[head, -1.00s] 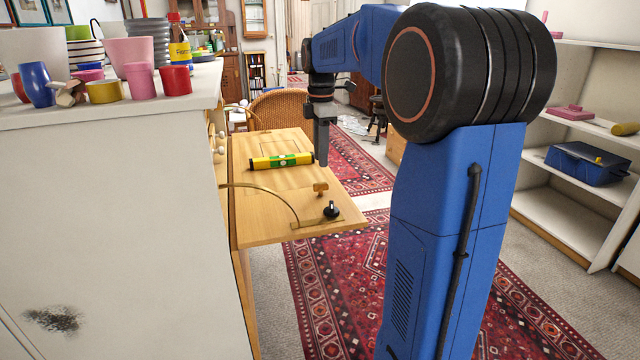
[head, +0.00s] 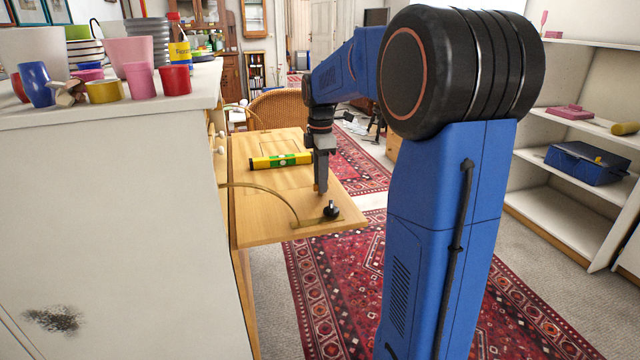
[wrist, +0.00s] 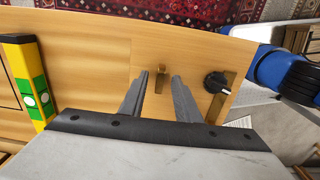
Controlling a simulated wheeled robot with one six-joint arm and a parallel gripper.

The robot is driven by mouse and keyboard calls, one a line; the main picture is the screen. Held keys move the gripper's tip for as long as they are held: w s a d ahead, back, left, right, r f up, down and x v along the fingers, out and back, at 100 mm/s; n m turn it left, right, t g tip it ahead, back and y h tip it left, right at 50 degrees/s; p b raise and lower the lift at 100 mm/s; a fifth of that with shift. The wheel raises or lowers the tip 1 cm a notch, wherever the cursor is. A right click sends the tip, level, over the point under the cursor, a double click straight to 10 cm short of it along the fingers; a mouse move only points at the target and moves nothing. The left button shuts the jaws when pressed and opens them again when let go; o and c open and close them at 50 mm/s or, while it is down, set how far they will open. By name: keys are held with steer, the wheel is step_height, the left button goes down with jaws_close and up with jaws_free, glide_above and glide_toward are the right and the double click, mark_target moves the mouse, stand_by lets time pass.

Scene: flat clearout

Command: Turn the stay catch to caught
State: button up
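The stay catch looks to be the black knob (head: 331,210) with a small white mark, on a brass plate near the front edge of the lowered wooden flap (head: 270,234). The knob also shows in the wrist view (wrist: 215,82), right of my fingers, apart from them. The curved brass stay (head: 275,194) runs from the cabinet to near the knob. My gripper (head: 321,188) points down just behind the knob. In the wrist view my gripper (wrist: 159,79) is open, with a small wooden pull (wrist: 160,68) showing between its fingertips; contact cannot be told.
A yellow and green spirit level (head: 280,161) lies on the flap, left of my gripper. The white cabinet (head: 120,210) stands left, with cups and bowls on top. A patterned rug (head: 330,290) covers the floor beyond the flap. White shelves (head: 590,130) stand right.

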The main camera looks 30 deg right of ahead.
steer(key=shift+c, duration=0.6)
jaws_close()
steer(key=m, duration=0.4)
steer(key=shift+m, duration=0.3)
